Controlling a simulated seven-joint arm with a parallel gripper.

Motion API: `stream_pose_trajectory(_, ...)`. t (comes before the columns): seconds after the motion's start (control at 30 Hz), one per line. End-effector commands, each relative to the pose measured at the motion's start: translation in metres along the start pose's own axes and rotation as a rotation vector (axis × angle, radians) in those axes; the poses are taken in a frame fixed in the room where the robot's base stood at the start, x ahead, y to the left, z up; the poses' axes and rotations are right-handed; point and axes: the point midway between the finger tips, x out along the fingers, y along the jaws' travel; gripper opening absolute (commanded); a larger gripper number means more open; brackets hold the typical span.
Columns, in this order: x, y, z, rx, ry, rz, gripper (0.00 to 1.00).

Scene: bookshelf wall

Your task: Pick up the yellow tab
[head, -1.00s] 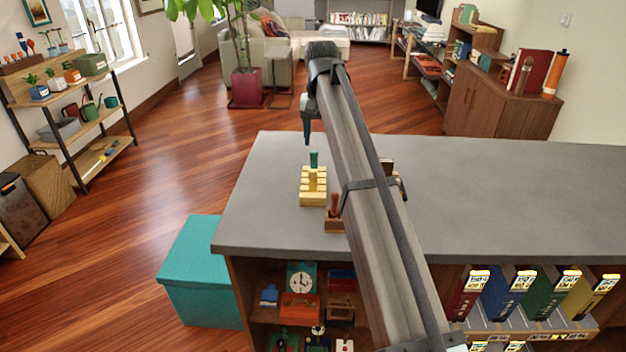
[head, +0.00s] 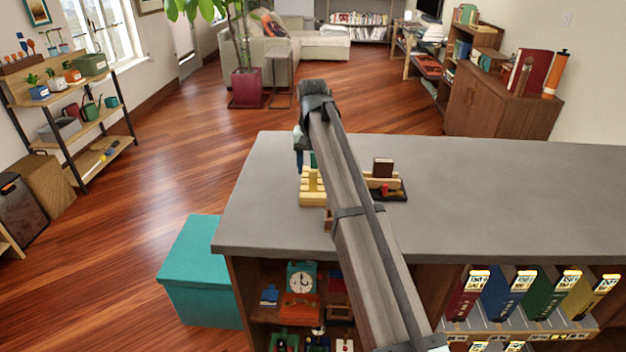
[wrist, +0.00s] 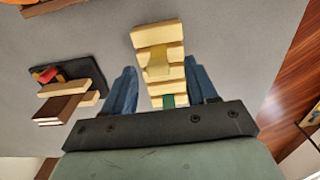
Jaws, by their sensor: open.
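A pale yellow slotted block (head: 311,199) stands on the grey counter, partly hidden by my arm. It also fills the middle of the wrist view (wrist: 152,36). A slightly darker yellow tab (wrist: 158,66) sits in its middle slots, and a green tab (wrist: 176,100) is at the end nearer my gripper. In the head view the green tab (head: 313,159) is partly covered. My gripper (wrist: 161,70) is open and empty, its blue fingers to either side of the block in the wrist view. In the head view my gripper (head: 299,160) hangs by the block's far end.
A black tray (head: 398,195) with a brown book (head: 382,167), a pale wooden piece and a red piece is right of the block. A small wooden piece beside my arm is mostly hidden. The counter's left edge (head: 237,195) is close; its right side is clear.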

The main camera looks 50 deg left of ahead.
Motion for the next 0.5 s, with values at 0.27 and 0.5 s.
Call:
stream_pose_trajectory(0.27, 0.033, 0.002, 0.003, 0.000, -0.002, 0.000, 0.57)
stream_pose_trajectory(0.5, 0.048, 0.002, 0.002, 0.000, 0.000, 0.000, 0.57)
